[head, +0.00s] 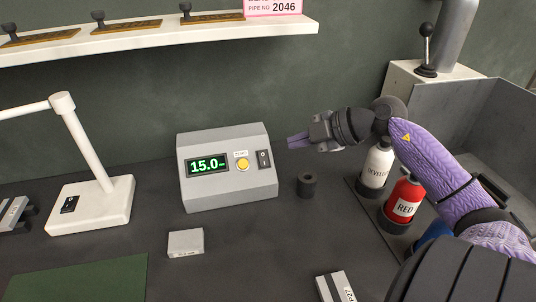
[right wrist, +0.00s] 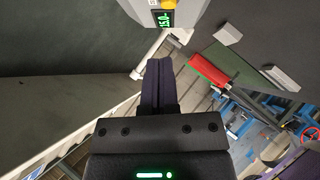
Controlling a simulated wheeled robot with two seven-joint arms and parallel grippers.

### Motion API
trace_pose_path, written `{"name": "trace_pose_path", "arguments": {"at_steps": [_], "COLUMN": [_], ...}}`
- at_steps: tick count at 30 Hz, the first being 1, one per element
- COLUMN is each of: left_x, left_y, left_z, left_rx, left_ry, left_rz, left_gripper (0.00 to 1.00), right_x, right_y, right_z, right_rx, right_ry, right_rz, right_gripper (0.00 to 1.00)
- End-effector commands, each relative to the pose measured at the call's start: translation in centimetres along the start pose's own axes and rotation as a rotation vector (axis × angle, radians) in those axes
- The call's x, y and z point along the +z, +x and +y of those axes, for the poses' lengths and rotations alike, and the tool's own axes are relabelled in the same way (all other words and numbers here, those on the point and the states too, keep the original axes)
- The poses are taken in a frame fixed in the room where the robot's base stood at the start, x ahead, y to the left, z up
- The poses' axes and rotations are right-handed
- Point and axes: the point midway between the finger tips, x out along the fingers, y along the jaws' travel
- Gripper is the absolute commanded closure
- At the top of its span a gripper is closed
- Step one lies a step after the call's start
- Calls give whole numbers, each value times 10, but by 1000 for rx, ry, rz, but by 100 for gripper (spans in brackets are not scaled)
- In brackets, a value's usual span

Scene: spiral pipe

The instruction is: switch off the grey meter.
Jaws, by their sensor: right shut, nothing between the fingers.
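The grey meter (head: 227,190) stands on the dark bench in the head view. Its green display (head: 208,166) is lit and reads 15.0. A yellow button (head: 243,165) sits right of the display, and a black rocker switch (head: 264,160) is at the right end of the front. My right gripper (head: 298,141) is shut and empty, to the right of the meter and apart from it, with its fingers pointing left. In the right wrist view the shut fingers (right wrist: 159,85) show below part of the meter (right wrist: 150,12), whose lit display is visible. My left gripper is not in view.
A white lamp (head: 90,208) with its own switch stands left of the meter. A small dark cylinder (head: 306,186) is near its right side. A white bottle (head: 376,163) and a red bottle (head: 403,198) stand beside my right arm. A small grey block (head: 186,243) lies in front.

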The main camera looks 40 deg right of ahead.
Motion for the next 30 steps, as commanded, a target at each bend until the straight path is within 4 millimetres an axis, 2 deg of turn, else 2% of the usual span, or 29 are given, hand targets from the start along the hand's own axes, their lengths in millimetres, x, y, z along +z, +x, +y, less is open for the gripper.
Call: {"name": "trace_pose_path", "arguments": {"at_steps": [1, 6, 9, 12, 18, 28, 30], "left_x": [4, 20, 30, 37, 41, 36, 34], "left_y": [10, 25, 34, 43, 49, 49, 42], "left_z": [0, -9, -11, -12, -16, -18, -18], "left_rx": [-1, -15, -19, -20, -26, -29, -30], "left_ry": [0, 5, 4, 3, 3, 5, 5], "left_rz": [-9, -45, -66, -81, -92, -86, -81], "left_gripper": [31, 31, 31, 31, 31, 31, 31], "right_x": [3, 3, 5, 18, 28, 28, 28], "right_y": [14, 51, 71, 82, 92, 92, 91], "right_z": [-3, -3, -3, -3, -2, 0, 1], "right_rx": [-2, 1, 2, 2, 1, 0, 0], "right_ry": [-2, -2, 1, 2, 2, 1, 1], "right_rz": [0, 1, 0, -1, -1, 0, 0], "right_gripper": [100, 100, 100, 100, 100, 100, 100]}}
